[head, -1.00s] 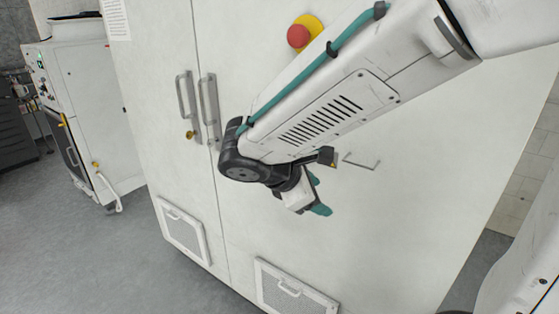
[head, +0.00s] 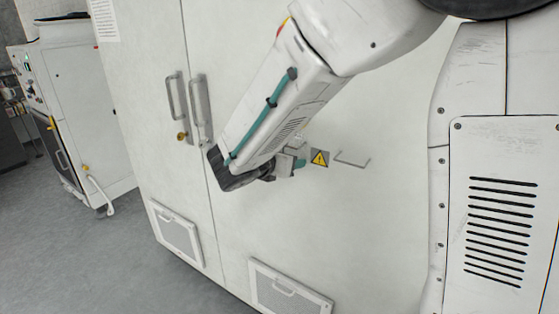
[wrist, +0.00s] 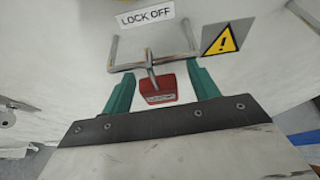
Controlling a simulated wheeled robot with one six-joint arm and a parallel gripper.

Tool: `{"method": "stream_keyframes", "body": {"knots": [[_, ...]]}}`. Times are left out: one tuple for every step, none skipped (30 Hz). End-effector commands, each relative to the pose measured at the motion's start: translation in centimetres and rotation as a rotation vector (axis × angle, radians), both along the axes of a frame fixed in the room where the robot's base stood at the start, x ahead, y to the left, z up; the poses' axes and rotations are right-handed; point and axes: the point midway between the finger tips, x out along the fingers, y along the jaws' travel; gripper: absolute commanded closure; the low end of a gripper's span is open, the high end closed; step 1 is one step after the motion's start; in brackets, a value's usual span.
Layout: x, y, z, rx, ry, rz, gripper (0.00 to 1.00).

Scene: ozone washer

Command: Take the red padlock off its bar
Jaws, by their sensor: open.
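In the wrist view the red padlock (wrist: 160,90) hangs by its metal shackle from a wire bar (wrist: 128,68) on the white cabinet face. My gripper (wrist: 159,82) is open, with one teal finger on each side of the padlock. The padlock lies between the fingers, and I cannot tell whether either finger touches it. In the head view my gripper (head: 298,164) is close to the cabinet front, and the padlock and its bar are hidden behind my arm.
A "LOCK OFF" label (wrist: 145,19) is above the bar, and a yellow warning triangle (wrist: 222,40) is to its right. A second, empty wire bar (head: 352,159) is to the right in the head view. Door handles (head: 201,108) stand out to the left of my arm.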

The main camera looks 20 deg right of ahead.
Motion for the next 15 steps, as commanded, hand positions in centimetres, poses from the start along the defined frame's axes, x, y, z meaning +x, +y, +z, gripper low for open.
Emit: {"method": "stream_keyframes", "body": {"knots": [[0.11, -0.17, -0.08, 0.000, 0.000, -0.001, 0.40], [0.15, -0.21, -0.11, 0.000, 0.000, -0.001, 0.40], [0.17, -0.24, -0.13, 0.000, 0.000, 0.000, 0.40], [0.17, -0.25, -0.13, 0.000, 0.000, 0.000, 0.40], [0.18, -0.24, -0.14, 0.000, 0.000, 0.000, 0.40], [0.18, -0.24, -0.12, 0.000, 0.000, 0.000, 0.40], [0.16, -0.23, -0.13, 0.000, 0.000, 0.000, 0.40], [0.16, -0.24, -0.12, 0.000, 0.000, 0.000, 0.40], [0.16, -0.23, -0.11, 0.000, 0.000, 0.000, 0.40], [0.16, -0.23, -0.12, 0.000, 0.000, 0.000, 0.48], [0.16, -0.23, -0.11, 0.000, 0.000, 0.000, 0.57], [0.15, -0.23, -0.12, 0.000, 0.000, 0.000, 0.68], [0.14, -0.23, -0.11, 0.000, 0.000, 0.000, 0.76], [0.14, -0.23, -0.11, 0.000, 0.000, 0.000, 0.84], [0.14, -0.22, -0.12, 0.000, 0.000, 0.000, 0.90]]}}
